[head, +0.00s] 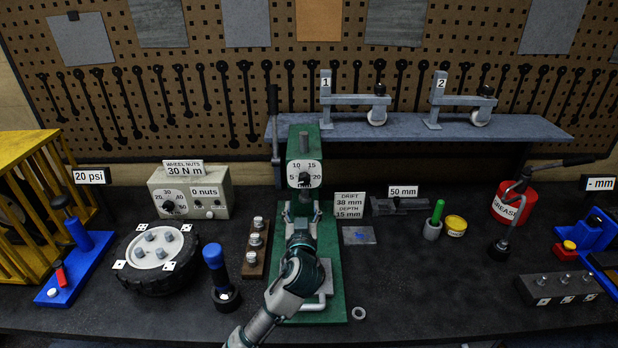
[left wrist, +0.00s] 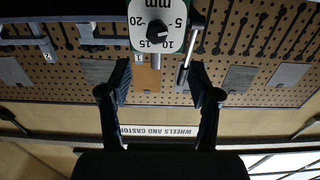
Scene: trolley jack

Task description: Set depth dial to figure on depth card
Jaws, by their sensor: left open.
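The depth dial (head: 304,173) is a white plate marked 5, 10, 15, 20 mm, with a black knob, on the green press (head: 299,141). The dial shows upside down at the top of the left wrist view (left wrist: 159,30). I cannot tell exactly which figure its pointer marks. The depth card (head: 349,206) stands to the right of the press and reads DRIFT 30 mm, DEPTH 15 mm; the drift figure is small. My left gripper (head: 302,211) is open and empty just below and in front of the dial, apart from the knob. My right gripper is out of view.
Left of the press stand a wheel (head: 155,257), a wheel-nut box (head: 190,191) and a wooden nut block (head: 256,249). A shelf (head: 420,127) is behind.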

